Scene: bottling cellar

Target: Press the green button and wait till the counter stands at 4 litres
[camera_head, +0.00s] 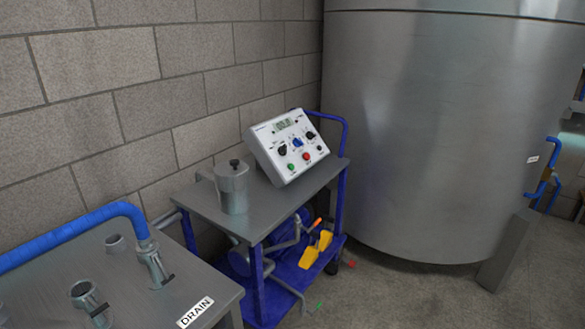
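A white control box (287,147) with a sloped face stands on a grey metal cart. A green button (291,167) sits at the lower left of its face, with a red button (306,156) to its right. A small display (285,124) is at the top of the face; its digits are too small to read surely. Dark knobs and a blue knob (297,142) lie between the display and the buttons. Neither of my grippers is in the head view, and nothing covers the control box.
A metal canister (232,187) stands left of the control box on the cart (264,200). A table with pipe stubs and a DRAIN label (195,312) is at the lower left. A large steel tank (430,130) stands to the right. A block wall is behind.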

